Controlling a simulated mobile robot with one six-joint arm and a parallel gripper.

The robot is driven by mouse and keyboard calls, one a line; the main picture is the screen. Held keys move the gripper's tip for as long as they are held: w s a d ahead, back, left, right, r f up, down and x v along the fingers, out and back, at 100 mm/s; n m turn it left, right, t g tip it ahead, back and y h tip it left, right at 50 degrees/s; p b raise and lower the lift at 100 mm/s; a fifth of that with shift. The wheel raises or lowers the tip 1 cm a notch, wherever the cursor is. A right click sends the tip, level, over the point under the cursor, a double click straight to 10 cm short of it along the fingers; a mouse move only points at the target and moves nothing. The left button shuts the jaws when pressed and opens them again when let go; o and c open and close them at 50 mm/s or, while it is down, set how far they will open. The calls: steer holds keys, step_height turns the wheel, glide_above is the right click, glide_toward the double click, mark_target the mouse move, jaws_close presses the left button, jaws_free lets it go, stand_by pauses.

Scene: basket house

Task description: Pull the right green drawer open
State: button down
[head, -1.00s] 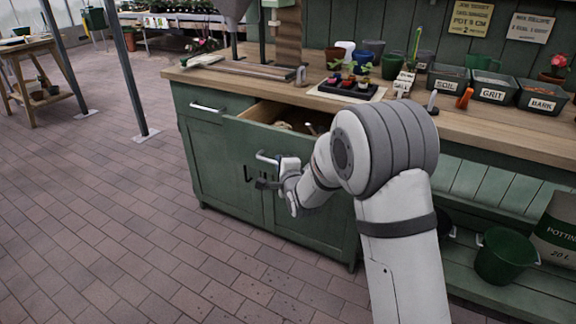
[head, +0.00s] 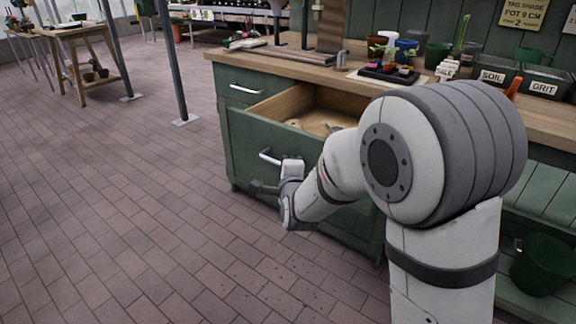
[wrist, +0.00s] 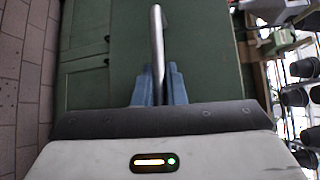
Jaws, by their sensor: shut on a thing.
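The right green drawer (head: 257,134) stands well out from the green cabinet in the head view. Its wooden inside shows, with a few small items in it. Its metal bar handle (wrist: 157,45) runs between the fingers of my gripper (wrist: 157,82) in the wrist view. My gripper (head: 268,187) is shut on this handle, in front of the drawer face. In the head view my arm hides the right part of the drawer, and the fingers are small there.
A closed left drawer (head: 245,90) with its own handle is beside it. The wooden worktop (head: 285,58) above holds a seedling tray (head: 388,73), pots and labelled bins. A dark green bucket (head: 543,265) stands at lower right. The brick floor (head: 150,200) at left is clear.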

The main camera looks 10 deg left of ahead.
steer(key=shift+a, duration=0.1)
steer(key=c, duration=1.5)
jaws_free()
steer(key=shift+s+r, duration=0.1)
steer(key=shift+s, duration=0.25)
steer(key=f+p+v, duration=0.1)
steer(key=v, duration=0.6)
steer(key=shift+r, duration=0.45)
